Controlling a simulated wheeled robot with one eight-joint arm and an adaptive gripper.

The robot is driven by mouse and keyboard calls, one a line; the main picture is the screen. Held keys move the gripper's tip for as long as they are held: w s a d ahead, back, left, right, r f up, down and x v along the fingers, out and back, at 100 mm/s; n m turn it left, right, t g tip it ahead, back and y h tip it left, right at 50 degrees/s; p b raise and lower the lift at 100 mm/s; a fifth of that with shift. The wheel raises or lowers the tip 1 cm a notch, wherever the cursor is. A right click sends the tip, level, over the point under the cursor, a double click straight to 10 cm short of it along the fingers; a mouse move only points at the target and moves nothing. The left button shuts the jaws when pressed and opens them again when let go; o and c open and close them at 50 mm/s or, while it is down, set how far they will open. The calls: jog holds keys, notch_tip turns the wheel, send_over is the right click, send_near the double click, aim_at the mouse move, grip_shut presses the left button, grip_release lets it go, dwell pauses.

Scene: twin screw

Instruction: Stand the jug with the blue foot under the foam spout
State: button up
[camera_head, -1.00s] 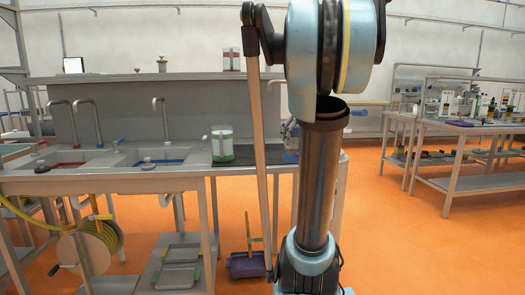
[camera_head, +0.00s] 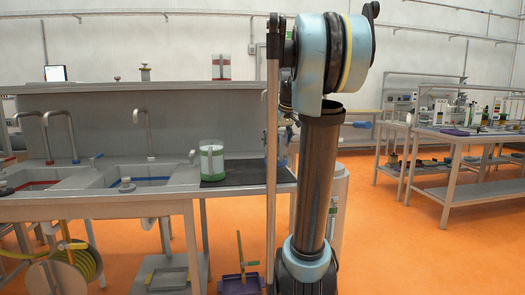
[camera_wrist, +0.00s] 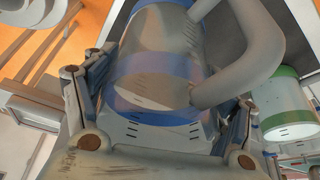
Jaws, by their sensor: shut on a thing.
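In the head view my arm hides most of the gripper and jug. Several curved metal spouts rise behind the basins, one of them by the blue-rimmed basin (camera_head: 148,122). I cannot tell which is the foam spout.
A second jug with green bands (camera_head: 212,160) stands on a dark mat (camera_head: 238,172) on the counter; it also shows in the wrist view (camera_wrist: 285,108). A red-and-white container (camera_head: 221,67) stands on the shelf behind. A bench (camera_head: 465,133) is at right.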

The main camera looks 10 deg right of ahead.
jog(key=shift+w+a+f, duration=0.6)
jog(key=shift+w+a, duration=0.1)
jog(key=shift+w, duration=0.95)
jog(key=shift+w+a+f, duration=0.6)
jog(key=shift+w+a, duration=0.15)
jog(key=shift+w, duration=0.9)
jog(key=shift+w+a+f, duration=0.6)
jog(key=shift+w+a, duration=0.1)
jog(key=shift+w, duration=0.95)
jog(key=o, duration=1.4)
jog(key=shift+c, duration=0.2)
jog(key=v, duration=1.2)
jog(key=s+a+f+m+g+h, duration=0.1)
jog(key=s+f+m, duration=0.1)
jog(key=s+f, duration=1.5)
jog(key=s+a+f+m, duration=0.1)
jog(key=s+f+m, duration=0.1)
jog(key=s+f, duration=1.6)
jog(key=s, duration=0.5)
jog(key=shift+g+h, duration=0.4)
